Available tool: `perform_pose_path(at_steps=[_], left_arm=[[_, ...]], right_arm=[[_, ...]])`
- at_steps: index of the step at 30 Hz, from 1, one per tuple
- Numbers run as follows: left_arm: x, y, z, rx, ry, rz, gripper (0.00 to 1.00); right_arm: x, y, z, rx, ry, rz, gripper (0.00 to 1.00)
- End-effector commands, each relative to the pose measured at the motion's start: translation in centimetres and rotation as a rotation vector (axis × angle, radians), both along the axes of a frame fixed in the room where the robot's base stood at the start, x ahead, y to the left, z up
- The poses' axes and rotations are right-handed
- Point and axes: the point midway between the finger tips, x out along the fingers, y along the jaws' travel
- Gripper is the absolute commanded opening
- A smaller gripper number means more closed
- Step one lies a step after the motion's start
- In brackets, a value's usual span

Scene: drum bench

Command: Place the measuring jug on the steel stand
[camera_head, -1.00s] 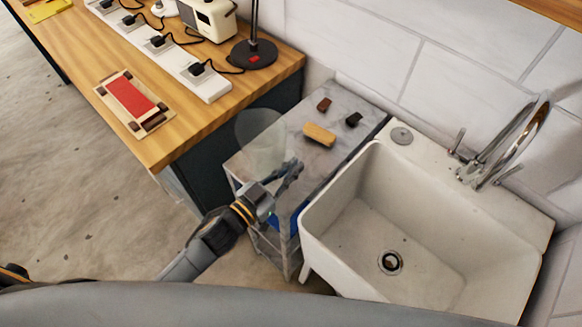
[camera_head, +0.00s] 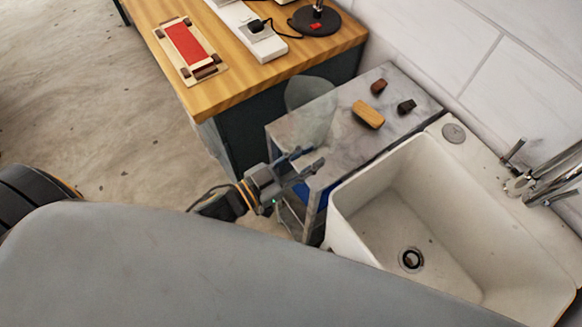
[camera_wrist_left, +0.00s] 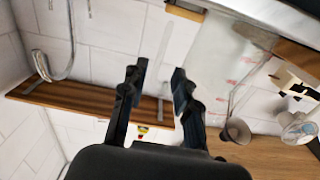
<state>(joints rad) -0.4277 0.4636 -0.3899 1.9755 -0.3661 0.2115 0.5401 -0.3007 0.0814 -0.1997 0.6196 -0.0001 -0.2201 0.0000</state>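The measuring jug (camera_head: 309,93) is a clear, see-through vessel at the left end of the stand in the head view. Its base is hard to make out, so I cannot tell whether it rests on the top. In the left wrist view a see-through wall with red marks (camera_wrist_left: 222,70) shows right of the fingers. The steel stand (camera_head: 345,150) has a grey, marbled-looking top beside the sink. My left gripper (camera_head: 312,158) is open at the stand's front edge, just below the jug. Its two fingers are apart in the wrist view (camera_wrist_left: 157,78). My right gripper is not in view.
A tan block (camera_head: 368,115) and two small dark blocks (camera_head: 379,87) lie on the stand. A white sink (camera_head: 375,195) adjoins it on the right. The wooden bench (camera_head: 215,92) stands to the left, with a lamp base (camera_head: 315,22) and a power strip (camera_head: 250,32).

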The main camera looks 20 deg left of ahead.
Motion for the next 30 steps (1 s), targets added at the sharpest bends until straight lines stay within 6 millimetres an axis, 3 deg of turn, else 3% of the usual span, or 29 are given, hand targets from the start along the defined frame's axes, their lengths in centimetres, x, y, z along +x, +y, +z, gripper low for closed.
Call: perform_pose_path(at_steps=[3, 9, 21, 23, 26, 29, 30], left_arm=[[-1.9, 1.3, -0.2, 0.002, 0.002, -0.001, 0.30], [-3.5, 2.6, -0.1, 0.000, 0.001, 0.000, 0.30], [-3.8, 3.1, -0.5, 0.007, 0.008, 0.008, 0.30], [-3.4, 3.7, -2.1, 0.024, 0.032, 0.030, 0.30], [-2.6, 5.7, -7.3, 0.081, 0.119, 0.102, 0.30], [-2.5, 8.8, -15.2, 0.169, 0.260, 0.202, 0.30], [-2.9, 10.2, -18.6, 0.207, 0.327, 0.242, 0.30]], right_arm=[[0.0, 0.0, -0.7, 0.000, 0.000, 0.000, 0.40], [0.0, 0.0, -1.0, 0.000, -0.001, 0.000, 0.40], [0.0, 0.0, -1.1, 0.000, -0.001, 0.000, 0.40], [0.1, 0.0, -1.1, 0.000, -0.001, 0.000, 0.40], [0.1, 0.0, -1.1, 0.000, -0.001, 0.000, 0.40], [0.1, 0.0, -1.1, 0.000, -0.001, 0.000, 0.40], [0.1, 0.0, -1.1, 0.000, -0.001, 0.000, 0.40]])
